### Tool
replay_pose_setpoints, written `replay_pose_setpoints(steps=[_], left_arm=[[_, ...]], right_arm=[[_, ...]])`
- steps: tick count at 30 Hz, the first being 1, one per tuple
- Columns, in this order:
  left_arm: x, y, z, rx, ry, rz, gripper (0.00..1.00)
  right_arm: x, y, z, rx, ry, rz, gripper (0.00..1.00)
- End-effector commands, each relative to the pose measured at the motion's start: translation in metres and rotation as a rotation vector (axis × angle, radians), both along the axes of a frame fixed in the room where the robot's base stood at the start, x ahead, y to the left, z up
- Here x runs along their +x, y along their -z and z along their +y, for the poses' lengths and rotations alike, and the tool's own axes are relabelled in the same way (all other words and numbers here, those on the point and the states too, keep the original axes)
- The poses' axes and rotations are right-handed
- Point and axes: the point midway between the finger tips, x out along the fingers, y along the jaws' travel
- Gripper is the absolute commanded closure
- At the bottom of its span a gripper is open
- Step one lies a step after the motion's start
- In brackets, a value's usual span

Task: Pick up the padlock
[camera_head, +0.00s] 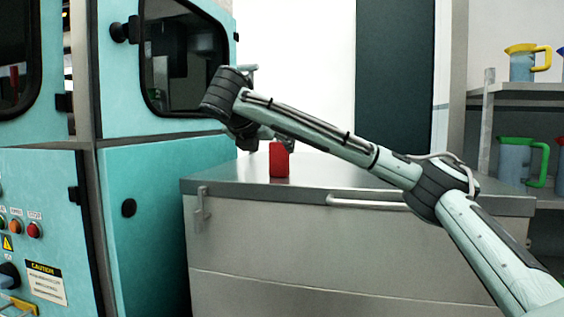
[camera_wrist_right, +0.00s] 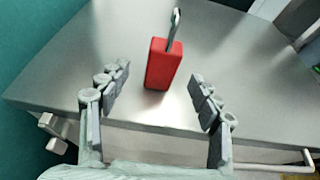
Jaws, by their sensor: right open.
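The padlock is a red block with a grey metal shackle. It stands on the grey metal cabinet top, and its red body (camera_head: 279,160) shows below my right wrist in the head view. In the right wrist view the padlock (camera_wrist_right: 163,66) is just ahead of my right gripper (camera_wrist_right: 161,82), roughly centred between its two spread fingers. The fingers are open, empty and apart from the padlock. In the head view most of my right gripper is hidden by the wrist. My left gripper is not in view.
The cabinet top (camera_head: 340,174) is otherwise clear around the padlock. A teal machine (camera_head: 150,220) with a dark window stands close at the left. A shelf (camera_head: 510,93) with several jugs stands at the right. A handle bar (camera_head: 368,204) runs along the cabinet front.

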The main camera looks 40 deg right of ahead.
Motion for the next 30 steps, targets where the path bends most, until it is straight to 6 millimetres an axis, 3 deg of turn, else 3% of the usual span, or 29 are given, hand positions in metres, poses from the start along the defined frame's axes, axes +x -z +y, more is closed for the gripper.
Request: replay_pose_setpoints(steps=[15,25,30], left_arm=[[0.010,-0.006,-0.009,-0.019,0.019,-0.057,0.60],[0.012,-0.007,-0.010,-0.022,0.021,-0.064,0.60],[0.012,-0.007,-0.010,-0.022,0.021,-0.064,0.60]], right_arm=[[0.036,0.023,-0.050,-0.001,0.002,0.000,0.36],[0.042,0.026,-0.056,-0.001,0.000,-0.002,0.36],[0.042,0.026,-0.056,-0.001,0.000,-0.002,0.55]])
